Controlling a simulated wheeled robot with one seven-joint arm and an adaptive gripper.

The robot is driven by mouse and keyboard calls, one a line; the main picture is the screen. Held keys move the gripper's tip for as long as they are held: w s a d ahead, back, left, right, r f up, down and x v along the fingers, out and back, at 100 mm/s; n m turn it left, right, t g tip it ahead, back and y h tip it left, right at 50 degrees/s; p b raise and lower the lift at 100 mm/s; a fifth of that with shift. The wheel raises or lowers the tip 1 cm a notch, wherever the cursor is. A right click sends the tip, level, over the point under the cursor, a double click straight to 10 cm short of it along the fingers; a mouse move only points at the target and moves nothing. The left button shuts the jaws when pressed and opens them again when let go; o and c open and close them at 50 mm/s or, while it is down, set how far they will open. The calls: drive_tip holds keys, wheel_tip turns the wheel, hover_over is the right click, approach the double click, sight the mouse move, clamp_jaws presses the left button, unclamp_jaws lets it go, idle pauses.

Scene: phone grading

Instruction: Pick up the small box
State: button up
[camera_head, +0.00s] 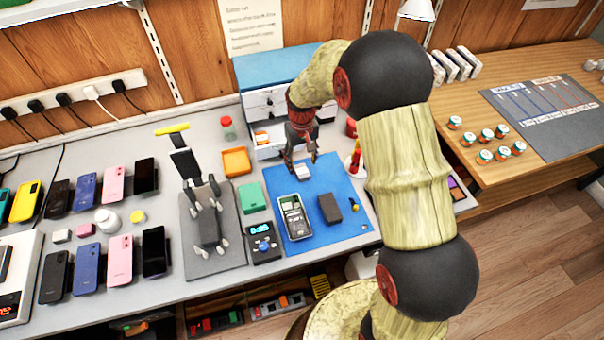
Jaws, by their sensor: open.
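My gripper (301,163) is open and points down above the back part of the blue mat (349,231). A small white box (303,172) lies on the mat just below the fingertips. I cannot tell the gap between them, and the fingers partly cover the view there. A small dark box (329,208) lies farther forward on the mat, apart from the gripper. A green box (252,197) lies left of the mat. I cannot tell from the picture which of these the task means.
An orange tray (237,162), a phone stand (206,217) and several phones are farther left. A drawer unit (262,100) stands behind. My arm hides the bench's right part.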

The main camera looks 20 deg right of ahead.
sight(302, 170)
drive_tip(key=f+b, duration=0.1)
drive_tip(key=f, duration=0.3)
drive_tip(key=shift+s, duration=0.2)
drive_tip(key=shift+r, duration=0.1)
drive_tip(key=shift+c, duration=1.3)
drive_tip(key=c, duration=0.8)
